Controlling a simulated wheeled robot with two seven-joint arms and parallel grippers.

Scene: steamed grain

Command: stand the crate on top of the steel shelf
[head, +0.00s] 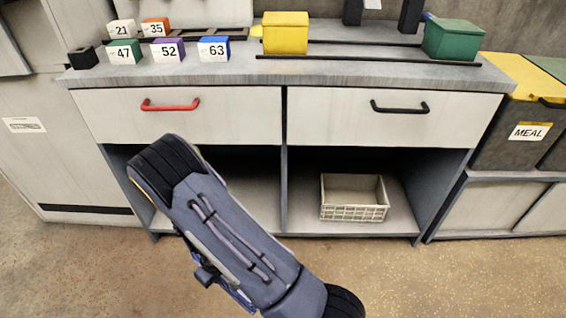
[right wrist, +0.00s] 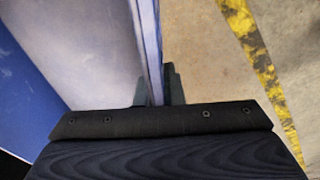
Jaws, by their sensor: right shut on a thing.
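My right gripper (right wrist: 157,88) is shut on the thin upright wall of a blue crate (right wrist: 147,40) in the right wrist view. Only part of this crate shows: the gripped wall, a pale bluish surface left of it and a deeper blue side at the far left. A separate cream slatted crate (head: 354,213) sits in the cabinet's lower right compartment. My left gripper and the steel shelf are not in view.
A cabinet with a grey worktop (head: 180,73) bears numbered boxes, a yellow box (head: 285,35) and a green box (head: 453,40). Its drawers have a red handle (head: 170,105) and a black handle (head: 399,108). A MEAL bin (head: 515,105) stands right. Floor below is clear.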

